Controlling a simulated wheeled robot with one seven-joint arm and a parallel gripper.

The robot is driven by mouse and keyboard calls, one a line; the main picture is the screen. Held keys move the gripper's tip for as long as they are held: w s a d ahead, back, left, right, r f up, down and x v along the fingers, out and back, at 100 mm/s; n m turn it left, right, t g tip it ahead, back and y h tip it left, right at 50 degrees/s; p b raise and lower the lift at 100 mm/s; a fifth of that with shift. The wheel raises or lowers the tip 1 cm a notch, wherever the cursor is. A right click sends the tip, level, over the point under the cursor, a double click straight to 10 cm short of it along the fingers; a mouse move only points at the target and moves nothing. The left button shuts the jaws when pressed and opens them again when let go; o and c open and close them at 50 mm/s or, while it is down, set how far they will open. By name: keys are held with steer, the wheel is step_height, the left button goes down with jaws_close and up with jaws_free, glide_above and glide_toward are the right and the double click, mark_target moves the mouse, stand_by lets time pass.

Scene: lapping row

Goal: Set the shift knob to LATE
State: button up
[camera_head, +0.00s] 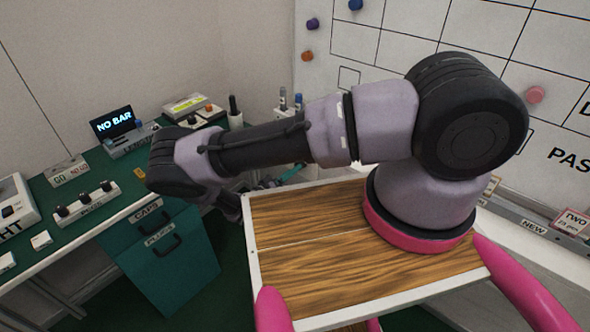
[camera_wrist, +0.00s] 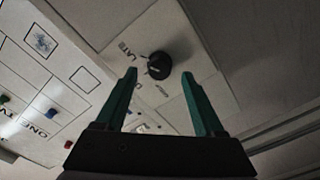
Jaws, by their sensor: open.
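The shift knob (camera_wrist: 159,65) is a round black knob on a pale panel (camera_wrist: 178,30) in the wrist view. The word LATE (camera_wrist: 130,51) is printed at its upper left; other lettering near its lower side is too small to read surely. A small light mark shows at the knob's left side, but I cannot tell its setting. My gripper (camera_wrist: 159,72) is open, its two green fingers apart, with the knob between the tips in the picture. I cannot tell how far the tips are from it. The knob is not identifiable in the head view.
A marked board (camera_wrist: 45,75) with coloured magnets lies left of the panel in the wrist view. In the head view, a green bench (camera_head: 110,205) with a NO BAR display (camera_head: 114,123) and small boxes stands at left, above a drawer cabinet (camera_head: 170,265). A whiteboard (camera_head: 400,25) is at right.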

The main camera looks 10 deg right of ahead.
steer(key=v, duration=0.7)
steer(key=shift+s+a, duration=0.2)
steer(key=shift+a, duration=0.1)
steer(key=w+d+r+m+g+y, duration=0.1)
steer(key=d+r+m+g+y, duration=0.3)
steer(key=r, duration=1.4)
steer(key=w+r+m+g+y, duration=0.1)
steer(key=r+g+y, duration=0.6)
steer(key=r, duration=1.2)
steer(key=s+d+r+t+y, duration=0.1)
steer(key=s+d+r+y, duration=0.2)
steer(key=r, duration=0.5)
steer(key=s+d+r+t+y, duration=0.1)
steer(key=s+d+r, duration=0.3)
steer(key=r, duration=0.5)
steer(key=s+d+r+n+t+y, duration=0.1)
steer(key=s+d+r+n+t, duration=0.1)
steer(key=s+r+t, duration=0.3)
steer(key=s+d+r, duration=0.1)
steer(key=s+r, duration=0.2)
steer(key=s, duration=0.3)
steer(key=shift+d+t+y, duration=0.25)
steer(key=shift+t+y, duration=0.05)
